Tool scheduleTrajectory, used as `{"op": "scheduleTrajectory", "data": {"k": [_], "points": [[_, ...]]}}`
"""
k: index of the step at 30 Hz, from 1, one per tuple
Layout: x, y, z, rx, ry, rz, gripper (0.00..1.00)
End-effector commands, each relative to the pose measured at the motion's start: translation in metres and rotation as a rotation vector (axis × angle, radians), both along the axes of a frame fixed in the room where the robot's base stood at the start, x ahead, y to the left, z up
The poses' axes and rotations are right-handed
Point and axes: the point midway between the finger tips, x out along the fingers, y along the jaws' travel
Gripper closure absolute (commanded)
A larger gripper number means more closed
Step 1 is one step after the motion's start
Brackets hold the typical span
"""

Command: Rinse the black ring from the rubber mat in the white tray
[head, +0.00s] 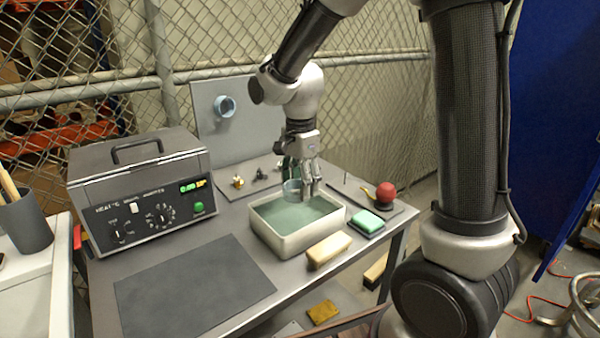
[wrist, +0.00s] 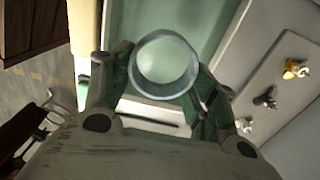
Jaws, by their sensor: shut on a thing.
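My gripper (head: 301,183) points down over the white tray (head: 262,237) and is shut on a pale blue-grey ring (head: 291,189). In the wrist view the ring (wrist: 165,68) sits between the two fingers, its round opening facing the camera. The ring appears at or just above the greenish liquid in the tray; I cannot tell whether it touches. The dark rubber mat (head: 190,287) lies flat and bare at the table's front left. I see no plainly black ring on it.
A grey heater box (head: 140,190) stands at the left. A tan brush block (head: 329,249) and green sponge (head: 367,222) lie by the tray. Small fittings (head: 262,173) lie behind. A blue ring (head: 225,106) is on the upright panel.

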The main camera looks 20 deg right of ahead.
Motion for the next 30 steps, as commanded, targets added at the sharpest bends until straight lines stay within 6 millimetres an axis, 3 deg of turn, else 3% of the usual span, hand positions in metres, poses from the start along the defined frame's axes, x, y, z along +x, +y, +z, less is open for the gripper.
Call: {"op": "scheduleTrajectory", "data": {"k": [18,30], "points": [[0.0,0.0,-0.068,-0.001,0.002,0.0,0.6],[0.0,0.0,-0.087,0.0,0.0,0.0,0.6]]}}
